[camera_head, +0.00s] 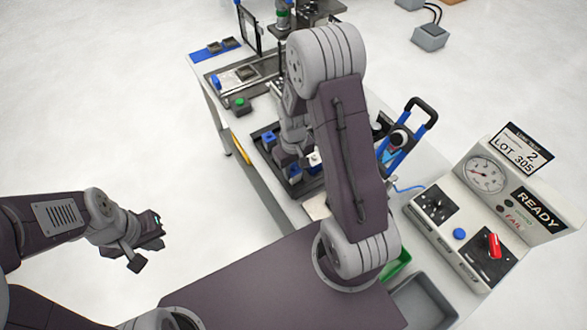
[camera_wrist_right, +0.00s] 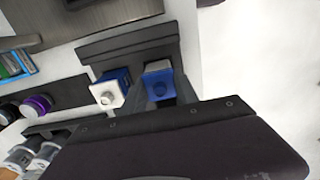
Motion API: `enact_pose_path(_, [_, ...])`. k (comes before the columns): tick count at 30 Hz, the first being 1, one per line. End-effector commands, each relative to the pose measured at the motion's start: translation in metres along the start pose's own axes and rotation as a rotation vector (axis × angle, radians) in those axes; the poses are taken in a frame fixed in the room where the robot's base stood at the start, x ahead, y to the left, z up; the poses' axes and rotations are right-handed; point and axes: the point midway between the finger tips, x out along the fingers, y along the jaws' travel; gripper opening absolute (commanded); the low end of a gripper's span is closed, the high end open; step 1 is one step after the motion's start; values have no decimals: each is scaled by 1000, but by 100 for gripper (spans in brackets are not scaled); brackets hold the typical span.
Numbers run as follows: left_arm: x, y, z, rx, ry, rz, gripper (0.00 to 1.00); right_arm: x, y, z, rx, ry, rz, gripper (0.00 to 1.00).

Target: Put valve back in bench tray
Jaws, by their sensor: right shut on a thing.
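In the right wrist view, a blue valve (camera_wrist_right: 158,86) with a round knob on its face sits between the fingers of my right gripper (camera_wrist_right: 166,98), which is shut on it. A valve with a white face and blue body (camera_wrist_right: 107,92) stands beside it. Both are at the dark bench tray (camera_wrist_right: 128,47); whether the held valve touches the tray floor is hidden. In the head view the tray (camera_head: 262,134) is partly covered by my right arm, with blue valve parts (camera_head: 268,138) showing in it. My left gripper (camera_head: 150,246) is open and empty, left of the bench.
A test console (camera_head: 487,205) with gauge, red switch and READY sign stands at the right. A grey bin (camera_head: 422,300) and a green bin (camera_head: 397,264) sit at the near edge. Purple and black round parts (camera_wrist_right: 37,104) lie nearby.

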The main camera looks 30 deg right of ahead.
Motion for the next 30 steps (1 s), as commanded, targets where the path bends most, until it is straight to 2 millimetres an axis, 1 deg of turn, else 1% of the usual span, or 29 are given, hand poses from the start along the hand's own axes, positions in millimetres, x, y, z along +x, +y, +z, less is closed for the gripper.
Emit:
enact_pose_path(2, [0, 0, 0, 0, 0, 0, 0, 4, 0, 0, 0, 0, 0, 0])
enact_pose_path(8, [0, 0, 0, 0, 0, 0, 0, 4, 0, 0, 0, 2, 0, 0])
enact_pose_path(11, [2, 0, 0, 0, 0, 0, 0, 8, 0, 0, 0, 1, 0, 0])
enact_pose_path(12, [3, 0, 0, 0, 0, 0, 0, 8, 0, 0, 0, 1, 0, 39])
enact_pose_path(14, [2, 0, 0, 0, 0, 0, 0, 7, 0, 0, 0, 2, 0, 55])
enact_pose_path(15, [2, 0, 0, 0, 0, 0, 0, 7, 0, 0, 0, 1, 0, 58])
enact_pose_path(24, [0, 0, 0, 0, 0, 0, 0, 5, 0, 0, 0, 1, 0, 58])
enact_pose_path(27, [0, 0, 0, 0, 0, 0, 0, -3, 0, -1, 0, 3, 1, 58])
enact_pose_path(29, [0, 0, 0, 0, 0, 0, 0, -12, 0, -1, 0, 5, 1, 58])
enact_pose_path(30, [0, 0, 0, 0, 0, 0, 0, -20, 0, -2, 0, 7, 1, 58])
